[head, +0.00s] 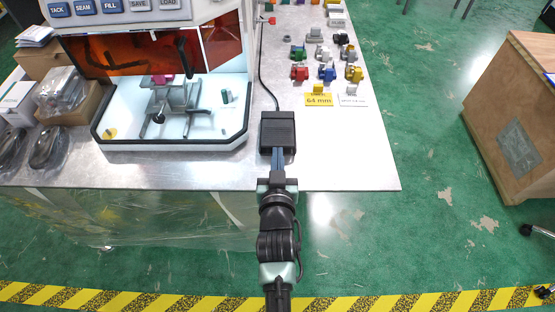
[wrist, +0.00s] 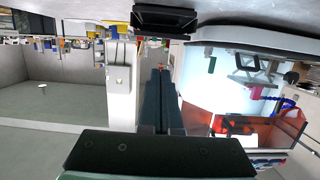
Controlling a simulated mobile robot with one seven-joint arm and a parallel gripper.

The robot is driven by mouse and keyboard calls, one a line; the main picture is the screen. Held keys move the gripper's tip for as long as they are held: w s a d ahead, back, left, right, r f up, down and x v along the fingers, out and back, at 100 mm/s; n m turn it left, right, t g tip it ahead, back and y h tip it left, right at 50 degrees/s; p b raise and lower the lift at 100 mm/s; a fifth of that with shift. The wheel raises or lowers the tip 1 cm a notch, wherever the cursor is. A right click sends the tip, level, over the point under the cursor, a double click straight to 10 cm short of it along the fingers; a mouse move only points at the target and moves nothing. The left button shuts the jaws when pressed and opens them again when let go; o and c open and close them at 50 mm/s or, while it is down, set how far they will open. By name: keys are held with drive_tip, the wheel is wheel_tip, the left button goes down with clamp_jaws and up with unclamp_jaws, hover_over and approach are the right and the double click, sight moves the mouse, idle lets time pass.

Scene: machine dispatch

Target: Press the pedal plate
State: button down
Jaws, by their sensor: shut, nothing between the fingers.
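The black pedal (head: 278,131) lies flat on the metal tabletop near its front edge, with a cable running back from it. In the wrist view, which looks upside down, the dark pedal (wrist: 165,18) shows at the top middle. My gripper (head: 278,153) is shut and empty, its bluish fingers pointing at the front edge of the pedal. In the head view the fingertips meet or overlap that edge; I cannot tell whether they touch. In the wrist view the gripper's fingertips (wrist: 156,70) appear apart from the pedal.
A white machine (head: 170,140) with an orange window stands left of the pedal. Several small coloured parts and a yellow "64 mm" label (head: 319,100) lie to the right. The table (head: 350,160) is clear right of the pedal. A wooden cabinet (head: 515,115) stands farther right.

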drive_tip(key=shift+v, duration=1.25)
